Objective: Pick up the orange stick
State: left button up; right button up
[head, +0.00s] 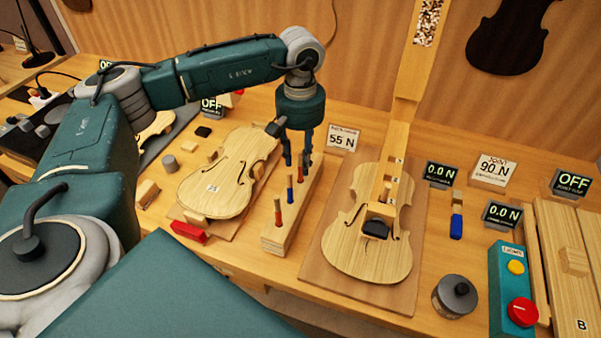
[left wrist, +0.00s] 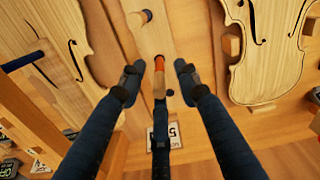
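A wooden rack (head: 283,235) holds several short upright sticks in a row. The orange stick (head: 301,172) stands in it toward the far end, close under my left gripper (head: 297,156). In the left wrist view the orange stick (left wrist: 159,78) shows between the spread fingers of my left gripper (left wrist: 159,82), with a gap on both sides. My left gripper is open and holds nothing. A blue stick (head: 290,190) stands nearer in the same rack. My right gripper is not in view.
Violin bodies lie on both sides of the rack, one at left (head: 205,190) and one at right (head: 345,245). A 55 N sign (head: 343,138) stands behind. A red clamp-like piece (head: 188,232) lies at front left. A grey round weight (head: 455,297) stands at front right.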

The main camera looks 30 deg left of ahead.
pick_arm(q)
grip_shut()
jog(key=shift+r, duration=0.1)
